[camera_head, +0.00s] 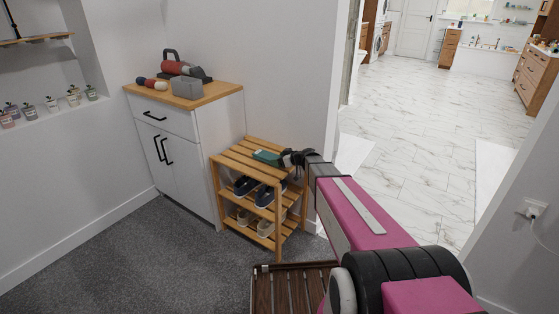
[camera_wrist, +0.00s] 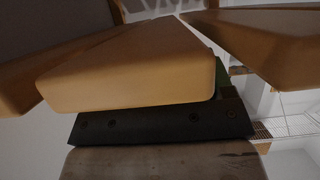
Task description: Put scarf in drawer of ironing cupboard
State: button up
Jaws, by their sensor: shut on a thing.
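The white ironing cupboard (camera_head: 208,133) stands against the wall with a wooden top. Its drawer (camera_head: 163,116) is at the top, looks shut and has a black handle. A flat green thing (camera_head: 267,157), perhaps the folded scarf, lies at the top slats of the wooden shoe rack; a green sliver (camera_wrist: 222,77) shows in the wrist view. My gripper (camera_head: 289,158) is at the right end of this thing, low over the rack, and appears shut on it. The wrist view shows slats close up and a dark screwed bar; the grip itself is hidden.
The shoe rack (camera_head: 230,157) holds several shoes on its lower shelves. Grey carpet (camera_head: 130,250) is clear before the cupboard.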

jog(key=o, duration=0.9)
jog(key=shift+o, duration=0.7)
jog(key=shift+r, duration=0.1)
